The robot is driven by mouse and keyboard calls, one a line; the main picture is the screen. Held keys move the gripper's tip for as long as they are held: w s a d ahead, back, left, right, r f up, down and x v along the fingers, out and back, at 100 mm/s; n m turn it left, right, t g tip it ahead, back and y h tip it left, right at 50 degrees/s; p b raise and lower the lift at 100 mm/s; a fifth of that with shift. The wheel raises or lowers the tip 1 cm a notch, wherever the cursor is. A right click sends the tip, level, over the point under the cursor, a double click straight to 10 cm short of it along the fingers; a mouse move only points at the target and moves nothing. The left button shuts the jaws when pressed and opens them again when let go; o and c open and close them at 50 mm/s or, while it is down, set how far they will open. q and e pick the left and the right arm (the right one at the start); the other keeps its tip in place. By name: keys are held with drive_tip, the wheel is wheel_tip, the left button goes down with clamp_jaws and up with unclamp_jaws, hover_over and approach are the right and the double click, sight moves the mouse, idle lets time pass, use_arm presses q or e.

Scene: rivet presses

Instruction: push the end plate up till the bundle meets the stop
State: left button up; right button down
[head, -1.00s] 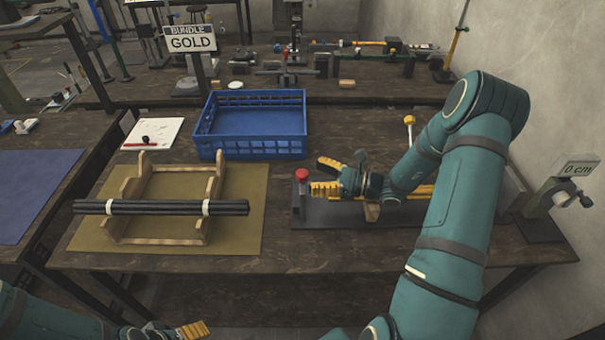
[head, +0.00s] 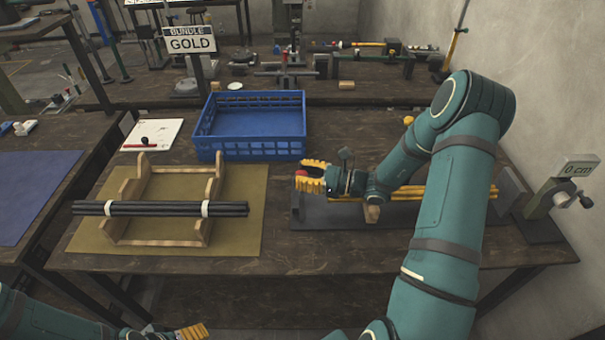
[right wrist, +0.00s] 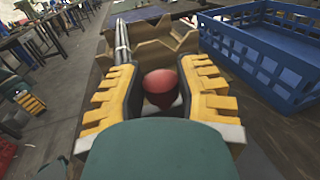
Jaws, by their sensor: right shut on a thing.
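My right gripper (head: 312,178) is shut on the red knob (head: 303,173) at the left end of a dark base plate (head: 330,215). The knob also shows between the yellow fingers in the right wrist view (right wrist: 161,86). The end plate (head: 297,202) stands under the knob, largely hidden by the gripper. A bundle of gold rods (head: 468,191) lies along the base, partly behind my right arm. A grey upright plate (head: 509,193) stands at its right end; whether they touch is unclear. My left gripper (head: 192,332) is low at the bottom edge, its jaws unclear.
A readout (head: 576,169) shows 0 cm at the right. A wooden cradle (head: 130,191) holds dark rods (head: 160,208) on an olive mat (head: 240,235). A blue crate (head: 250,148) stands behind, beside a sign reading BUNDLE GOLD (head: 190,44). The front table strip is clear.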

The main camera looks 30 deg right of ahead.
drive_tip(key=s+d, duration=0.1)
drive_tip(key=d, duration=0.1)
drive_tip(key=s+d, duration=0.2)
drive_tip(key=d, duration=0.1)
drive_tip(key=s+d, duration=0.1)
drive_tip(key=d, duration=0.1)
drive_tip(key=shift+s+d+p, duration=0.3)
drive_tip(key=shift+d+p, duration=0.05)
drive_tip(key=c, duration=0.6)
unclamp_jaws()
drive_tip(key=v, duration=1.2)
